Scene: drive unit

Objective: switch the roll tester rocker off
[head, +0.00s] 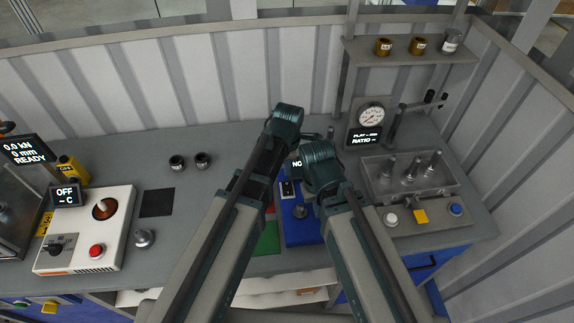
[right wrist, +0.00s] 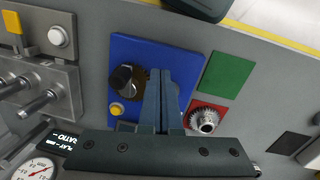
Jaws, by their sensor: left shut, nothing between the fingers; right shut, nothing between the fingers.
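In the head view my right gripper (head: 320,167) overlaps the panel's back edge. My left gripper (head: 286,118) is shut, farther back.
A small display (head: 297,163) behind the panel is partly hidden. A metal gear (right wrist: 205,120) sits on a red pad, beside a green pad (right wrist: 206,75).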

